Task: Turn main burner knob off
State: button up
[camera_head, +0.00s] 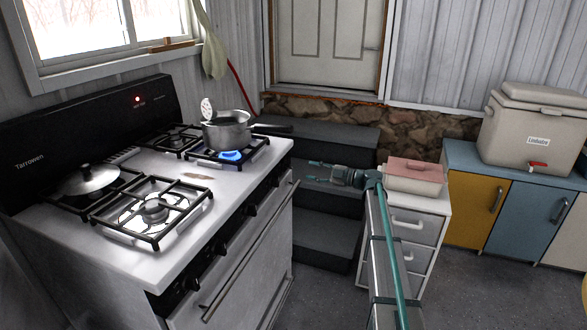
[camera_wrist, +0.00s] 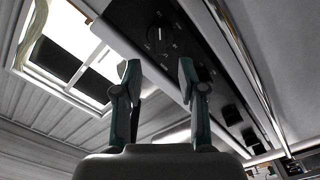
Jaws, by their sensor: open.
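The white and black stove (camera_head: 185,225) stands at the left in the head view. A blue flame (camera_head: 230,156) burns on its back right burner under a grey pot (camera_head: 228,133). Several black knobs line its front panel, including a knob (camera_head: 250,210) and the one nearest the back (camera_head: 277,182). My gripper (camera_head: 311,171) is open and empty, right of the stove front and apart from it. In the wrist view, a round black knob (camera_wrist: 160,39) with a white mark lies beyond and between the open fingertips (camera_wrist: 160,72), not touching them. I cannot tell which knob is the main burner's.
A silver oven handle bar (camera_head: 245,255) runs along the stove front. Dark steps (camera_head: 325,240) rise behind my gripper. A white drawer unit (camera_head: 418,232) with a pink-lidded box (camera_head: 413,178) stands to the right. A lidded pan (camera_head: 88,179) sits on another burner.

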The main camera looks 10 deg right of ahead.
aim_at(291, 167)
jog(key=x, duration=0.8)
jog(key=shift+w+a+p, duration=0.1)
jog(key=shift+p, duration=0.2)
jog(key=shift+c, duration=0.2)
grip_shut()
